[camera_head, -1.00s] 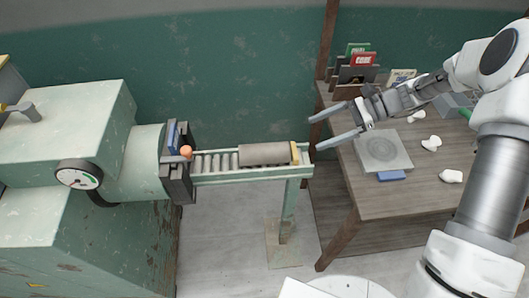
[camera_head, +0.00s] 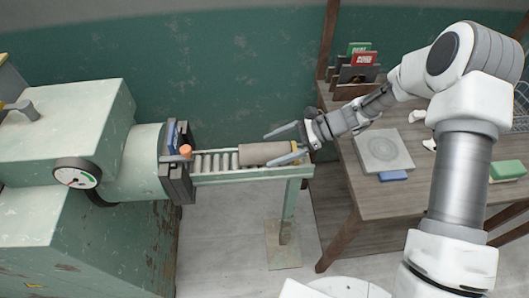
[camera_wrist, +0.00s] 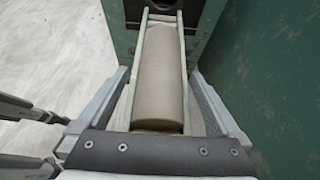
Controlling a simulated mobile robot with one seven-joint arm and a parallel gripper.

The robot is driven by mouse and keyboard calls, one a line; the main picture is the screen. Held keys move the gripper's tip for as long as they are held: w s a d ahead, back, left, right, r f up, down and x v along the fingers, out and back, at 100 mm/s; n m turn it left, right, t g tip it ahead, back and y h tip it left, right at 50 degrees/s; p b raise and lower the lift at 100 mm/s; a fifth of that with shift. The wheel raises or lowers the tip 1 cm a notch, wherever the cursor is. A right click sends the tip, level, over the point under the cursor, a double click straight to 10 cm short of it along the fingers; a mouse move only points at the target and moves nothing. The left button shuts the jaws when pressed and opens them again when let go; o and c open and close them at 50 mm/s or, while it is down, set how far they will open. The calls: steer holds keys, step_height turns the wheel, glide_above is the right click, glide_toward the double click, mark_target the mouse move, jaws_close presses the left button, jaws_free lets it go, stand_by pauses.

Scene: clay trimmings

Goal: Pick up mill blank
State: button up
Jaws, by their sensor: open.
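The mill blank is a grey-brown clay cylinder (camera_head: 261,154) lying on its side along the roller conveyor, near the conveyor's right end. In the wrist view the clay cylinder (camera_wrist: 160,85) runs lengthwise away from the gripper. My gripper (camera_head: 284,145) is open above the right end of the cylinder. One finger shows on its far side and one on its near side. In the wrist view the two fingers of my gripper (camera_wrist: 163,100) stand left and right of the cylinder, with gaps visible. Whether they reach down to its height I cannot tell.
The roller conveyor (camera_head: 215,163) leads left to a green machine (camera_head: 143,165) with a dial gauge (camera_head: 77,177). At right a wooden table (camera_head: 400,205) holds a grey slab (camera_head: 384,150), a blue block (camera_head: 393,176) and white pieces. A green wall stands behind the conveyor.

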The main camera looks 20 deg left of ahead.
mark_target(264, 151)
steer(key=x, duration=0.3)
steer(key=shift+a, duration=0.2)
jaws_close()
